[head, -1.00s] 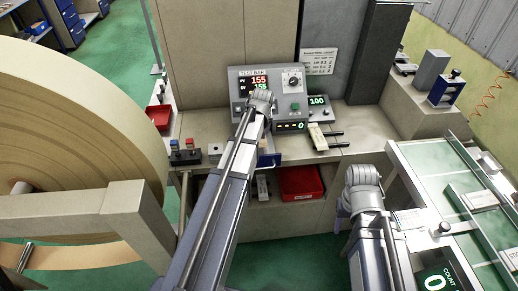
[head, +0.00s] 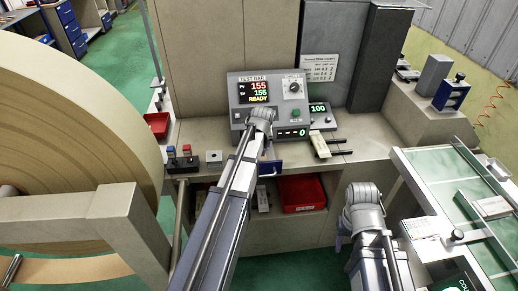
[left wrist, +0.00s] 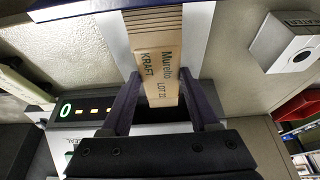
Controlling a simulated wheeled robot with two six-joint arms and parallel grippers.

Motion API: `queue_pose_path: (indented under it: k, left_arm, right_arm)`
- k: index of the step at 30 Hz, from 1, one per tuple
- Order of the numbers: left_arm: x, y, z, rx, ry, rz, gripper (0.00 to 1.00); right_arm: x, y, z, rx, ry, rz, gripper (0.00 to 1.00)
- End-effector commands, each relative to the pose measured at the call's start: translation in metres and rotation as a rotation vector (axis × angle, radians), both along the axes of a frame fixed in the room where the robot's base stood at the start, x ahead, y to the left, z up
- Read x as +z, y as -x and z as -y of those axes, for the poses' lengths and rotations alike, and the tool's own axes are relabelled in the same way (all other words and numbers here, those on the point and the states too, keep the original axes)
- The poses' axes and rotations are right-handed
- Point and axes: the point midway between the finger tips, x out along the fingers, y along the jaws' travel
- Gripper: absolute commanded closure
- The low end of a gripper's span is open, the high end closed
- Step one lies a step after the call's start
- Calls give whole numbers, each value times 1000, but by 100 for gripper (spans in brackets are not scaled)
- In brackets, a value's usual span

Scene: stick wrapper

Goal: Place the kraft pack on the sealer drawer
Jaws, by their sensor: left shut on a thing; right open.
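The kraft pack (left wrist: 158,65), a brown stack with printed lettering, shows in the left wrist view. My left gripper (left wrist: 160,78) is shut on it, one dark finger on each side. The pack is over the pale tray of the sealer drawer (left wrist: 195,35); I cannot tell whether it touches it. In the head view the blue drawer front (head: 270,168) sticks out below the sealer (head: 268,100), whose display reads READY. My left arm hides the pack and left fingers there. My right gripper (head: 342,240) is open and low in front of the bench, its fingers partly hidden.
A red bin (head: 302,193) sits on the shelf under the bench. A small block with two rods (head: 325,145) lies right of the sealer. A large paper roll (head: 80,120) fills the left, a green conveyor (head: 435,180) the right.

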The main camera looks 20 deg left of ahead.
Motion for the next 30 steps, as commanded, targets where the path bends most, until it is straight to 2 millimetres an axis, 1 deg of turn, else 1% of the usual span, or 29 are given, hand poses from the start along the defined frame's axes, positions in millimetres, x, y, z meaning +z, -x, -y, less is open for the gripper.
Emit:
queue_pose_path:
  k: [4, 5, 12, 23, 26, 30]
  left_arm:
    - [-5, 0, 0, 0, 0, 0, 91]
    - [-4, 0, 0, 0, 0, 0, 36]
    - [-3, 0, 0, 0, 0, 0, 9]
    - [-1, 0, 0, 0, 0, 0, 9]
    - [5, 1, 0, 0, 0, 0, 9]
    - [17, 5, 3, 0, 0, 0, 9]
  right_arm:
    - [-5, 0, 0, 0, 0, 0, 50]
    - [-4, 0, 0, 0, 0, 0, 50]
    - [-3, 0, 0, 0, 0, 0, 50]
    - [-1, 0, 0, 0, 0, 0, 50]
    - [5, 0, 0, 0, 0, 0, 50]
    - [17, 0, 0, 0, 0, 0, 50]
